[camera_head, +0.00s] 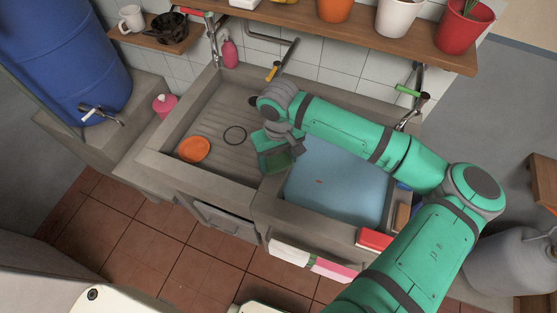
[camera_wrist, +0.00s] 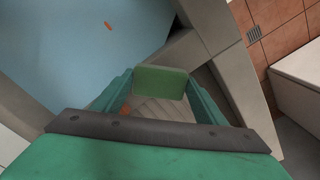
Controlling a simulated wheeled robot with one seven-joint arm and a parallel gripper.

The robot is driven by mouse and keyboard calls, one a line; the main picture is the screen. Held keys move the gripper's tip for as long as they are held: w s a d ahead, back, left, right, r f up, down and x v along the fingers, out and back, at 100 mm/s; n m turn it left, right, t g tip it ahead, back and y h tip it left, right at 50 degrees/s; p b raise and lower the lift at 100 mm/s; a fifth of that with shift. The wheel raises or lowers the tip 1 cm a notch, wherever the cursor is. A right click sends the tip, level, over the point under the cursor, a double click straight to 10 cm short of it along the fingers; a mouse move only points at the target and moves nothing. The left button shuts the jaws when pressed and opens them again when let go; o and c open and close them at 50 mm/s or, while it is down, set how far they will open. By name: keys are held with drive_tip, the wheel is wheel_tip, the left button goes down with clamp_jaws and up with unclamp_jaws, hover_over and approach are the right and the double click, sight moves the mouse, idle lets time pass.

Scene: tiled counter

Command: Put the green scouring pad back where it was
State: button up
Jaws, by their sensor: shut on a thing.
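The green scouring pad (camera_head: 279,161) is held in my gripper (camera_head: 272,148), above the divider between the ribbed draining side and the water-filled basin. In the wrist view the pad (camera_wrist: 160,82) sits between the two fingertips of my gripper (camera_wrist: 161,90), which are shut on its sides. The ribbed board shows beneath and behind the pad. The pad appears raised off the surface, but its exact height is hard to tell.
The blue water basin (camera_head: 335,190) holds a small orange bit (camera_head: 319,181). A red block (camera_head: 373,239) and a brown block (camera_head: 402,216) are by the basin's right. A shelf (camera_head: 400,32) overhangs behind.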

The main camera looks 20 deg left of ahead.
sight(278, 162)
drive_tip(key=shift+f, duration=0.4)
drive_tip(key=shift+f, duration=0.2)
drive_tip(key=o, duration=1.1)
wheel_tip(278, 162, up, 12)
drive_tip(key=shift+r, duration=0.25)
